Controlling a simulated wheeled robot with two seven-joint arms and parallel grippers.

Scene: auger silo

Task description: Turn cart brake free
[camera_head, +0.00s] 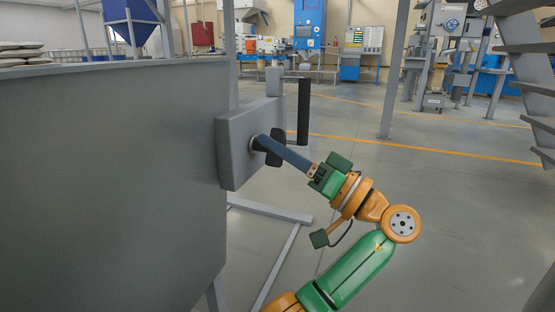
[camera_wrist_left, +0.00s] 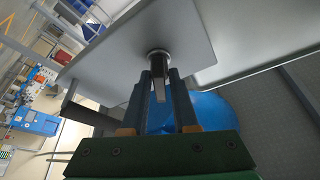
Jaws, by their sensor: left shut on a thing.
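The cart brake is a dark lever (camera_head: 276,158) on a pale round collar at the side of a grey plate (camera_head: 234,160). The plate is fixed to the end of the large grey cart body (camera_head: 110,170). My left gripper (camera_head: 266,144) reaches in from the right with its blue-grey fingers at the lever. In the left wrist view, my left gripper (camera_wrist_left: 160,84) has one finger on each side of the lever (camera_wrist_left: 158,80), shut on it, just below the collar. The fingers hide part of the lever. My right gripper is not in view.
A black upright grip (camera_head: 303,112) stands just beyond the brake plate. Grey frame bars (camera_head: 280,255) run low beside the cart. A grey post (camera_head: 395,75) and metal stairs (camera_head: 525,70) are at the right. A blue rounded object (camera_wrist_left: 207,110) lies behind the fingers. Open floor spreads between.

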